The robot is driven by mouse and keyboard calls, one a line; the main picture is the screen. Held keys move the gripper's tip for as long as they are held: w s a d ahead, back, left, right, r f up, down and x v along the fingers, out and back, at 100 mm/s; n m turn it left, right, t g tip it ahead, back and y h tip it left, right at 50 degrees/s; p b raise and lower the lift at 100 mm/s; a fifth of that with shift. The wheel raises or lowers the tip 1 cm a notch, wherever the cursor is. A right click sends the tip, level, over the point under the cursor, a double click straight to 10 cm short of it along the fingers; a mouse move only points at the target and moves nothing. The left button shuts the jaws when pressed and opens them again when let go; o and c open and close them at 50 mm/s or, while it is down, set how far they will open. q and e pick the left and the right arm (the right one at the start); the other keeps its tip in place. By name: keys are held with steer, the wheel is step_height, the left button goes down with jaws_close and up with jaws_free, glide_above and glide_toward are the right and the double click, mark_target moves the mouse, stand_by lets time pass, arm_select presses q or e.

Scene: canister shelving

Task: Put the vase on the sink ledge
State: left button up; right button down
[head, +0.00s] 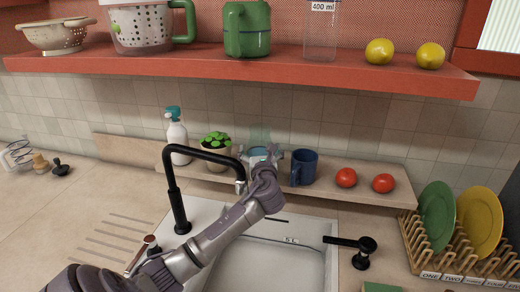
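A see-through, pale green vase (260,137) shows at the back of the sink, above and between the fingers of my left gripper (261,156). The fingers flank the vase, but whether they press on it is unclear. The gripper hides the vase's lower part, so I cannot tell whether it touches the ledge. The sink ledge (328,188) is a light wooden strip along the tiled wall behind the sink. My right gripper is not in view.
On the ledge, a spray bottle (177,138) and potted plant (215,150) stand left; a blue mug (304,167) and two tomatoes (345,178) stand right. The black faucet (174,195) arches beside my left arm. A red shelf (230,67) overhangs. A dish rack (455,262) stands right.

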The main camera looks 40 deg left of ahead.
arm_select(q)
steer(key=shift+r, duration=0.1)
steer(key=shift+s+d, duration=0.15)
steer(key=shift+d, duration=0.05)
steer(key=b+v, duration=0.2)
steer(key=v, duration=0.5)
stand_by(0.4)
